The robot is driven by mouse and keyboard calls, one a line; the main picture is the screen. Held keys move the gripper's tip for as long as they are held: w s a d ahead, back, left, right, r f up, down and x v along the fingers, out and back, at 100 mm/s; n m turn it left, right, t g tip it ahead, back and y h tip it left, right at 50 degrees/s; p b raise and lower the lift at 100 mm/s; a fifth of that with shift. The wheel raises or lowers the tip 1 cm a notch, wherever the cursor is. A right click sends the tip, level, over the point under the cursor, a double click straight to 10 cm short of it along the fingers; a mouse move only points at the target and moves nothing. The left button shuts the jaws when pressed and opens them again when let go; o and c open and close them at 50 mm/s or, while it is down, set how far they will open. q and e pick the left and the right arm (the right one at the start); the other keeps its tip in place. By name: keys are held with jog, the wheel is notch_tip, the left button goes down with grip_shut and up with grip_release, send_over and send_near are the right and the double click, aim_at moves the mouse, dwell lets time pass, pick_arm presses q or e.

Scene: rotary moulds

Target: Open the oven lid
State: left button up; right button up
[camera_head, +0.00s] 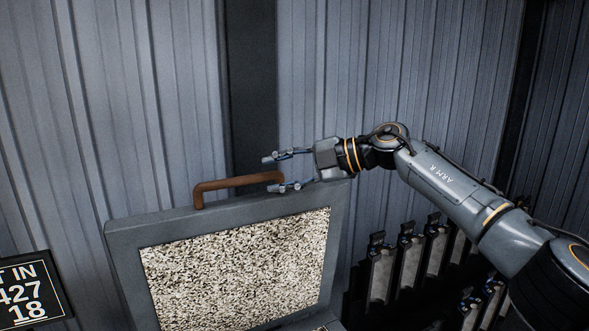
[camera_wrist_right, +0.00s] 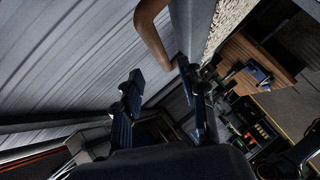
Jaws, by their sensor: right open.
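The oven lid (camera_head: 225,217) stands raised in the head view, a grey frame around a speckled pale panel. Its edge also shows in the wrist view (camera_wrist_right: 192,25). A brown bar handle (camera_head: 232,183) is fixed along the lid's top edge; it shows at the top of the wrist view (camera_wrist_right: 152,32). My right gripper (camera_head: 272,173) is open at the handle's right end, with one finger above and behind it and the other near its right end. In the wrist view the fingers (camera_wrist_right: 160,78) are apart with nothing between them. Contact cannot be told. My left gripper is not in view.
A corrugated metal wall (camera_head: 340,80) rises behind the lid. A dark sign (camera_head: 30,290) with white lettering is at the lower left. A row of upright metallic pieces (camera_head: 410,265) stands right of the lid, below my right arm. The wrist view shows a brown wooden surface (camera_wrist_right: 240,50).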

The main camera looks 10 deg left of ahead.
jog(key=v, duration=0.3)
jog(key=shift+d+r, duration=0.1)
jog(key=shift+d, duration=0.05)
